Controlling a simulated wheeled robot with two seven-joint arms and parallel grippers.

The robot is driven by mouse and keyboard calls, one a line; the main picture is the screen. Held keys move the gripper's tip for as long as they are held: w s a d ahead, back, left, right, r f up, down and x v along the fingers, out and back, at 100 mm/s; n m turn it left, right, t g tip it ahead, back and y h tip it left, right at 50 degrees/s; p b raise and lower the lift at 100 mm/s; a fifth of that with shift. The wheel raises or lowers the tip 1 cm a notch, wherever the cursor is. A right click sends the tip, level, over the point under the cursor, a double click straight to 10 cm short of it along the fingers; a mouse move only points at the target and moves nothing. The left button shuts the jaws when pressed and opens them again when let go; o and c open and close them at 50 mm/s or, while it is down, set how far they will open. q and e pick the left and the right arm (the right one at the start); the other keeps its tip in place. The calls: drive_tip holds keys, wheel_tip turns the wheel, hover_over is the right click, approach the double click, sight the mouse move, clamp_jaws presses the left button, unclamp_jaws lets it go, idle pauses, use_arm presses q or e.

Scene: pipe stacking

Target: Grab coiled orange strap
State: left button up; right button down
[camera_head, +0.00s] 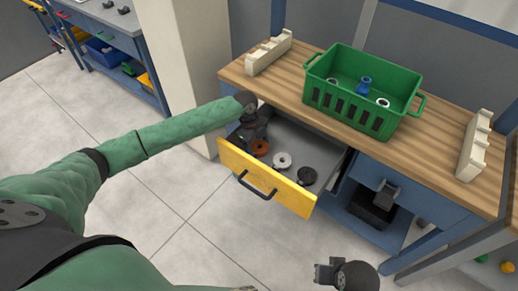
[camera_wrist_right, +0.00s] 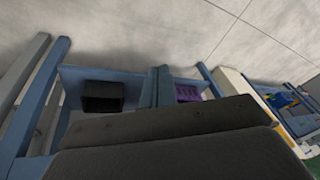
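The coiled orange strap (camera_head: 261,147) lies in the left part of an open drawer with a yellow front (camera_head: 265,180). My left gripper (camera_head: 252,139) is low in the drawer's left corner, right beside the orange coil and partly overlapping it in the picture. Whether its fingers are apart or touch the coil does not show. My right gripper (camera_head: 325,272) is at the bottom of the head view, away from the drawer; its finger gap is not clear. The right wrist view shows mostly a dark part of it in front.
A white coil (camera_head: 282,160) and a black coil (camera_head: 307,176) lie in the same drawer. A green crate (camera_head: 345,103) with pipe parts stands on the wooden bench top (camera_head: 290,88), between two cream racks (camera_head: 269,53). A cream pillar (camera_head: 180,60) rises left of the bench.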

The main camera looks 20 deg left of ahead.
use_arm(q)
drive_tip(key=shift+c, duration=1.2)
drive_tip(key=shift+r, duration=0.1)
